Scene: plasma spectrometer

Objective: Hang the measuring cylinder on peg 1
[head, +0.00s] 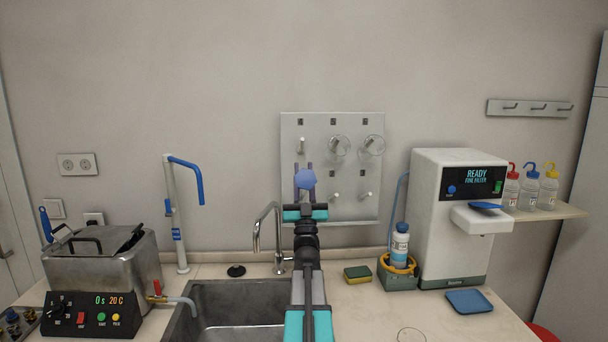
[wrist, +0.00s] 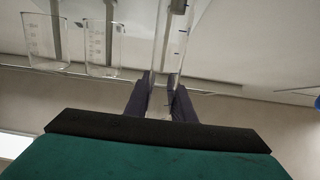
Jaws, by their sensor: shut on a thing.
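The measuring cylinder shows its blue hexagonal foot (head: 305,179) toward the head camera. In the wrist view its clear graduated tube (wrist: 168,62) runs between the purple fingers. My gripper (head: 304,170) is shut on the cylinder and holds it in front of the left part of the peg board (head: 350,212). The upper left peg (head: 301,146) shows bare just above the gripper. The peg labels are too small to read, so I cannot tell which is peg 1. The cylinder's mouth, and whether it touches a peg, are hidden in the head view.
Glass beakers hang on the upper middle (head: 340,146) and upper right (head: 374,145) pegs. Two lower pegs (head: 335,197) are bare. Below are a sink (head: 215,296) and tap (head: 258,232). A white analyser (head: 437,230) stands right, a heated bath (head: 95,265) left.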

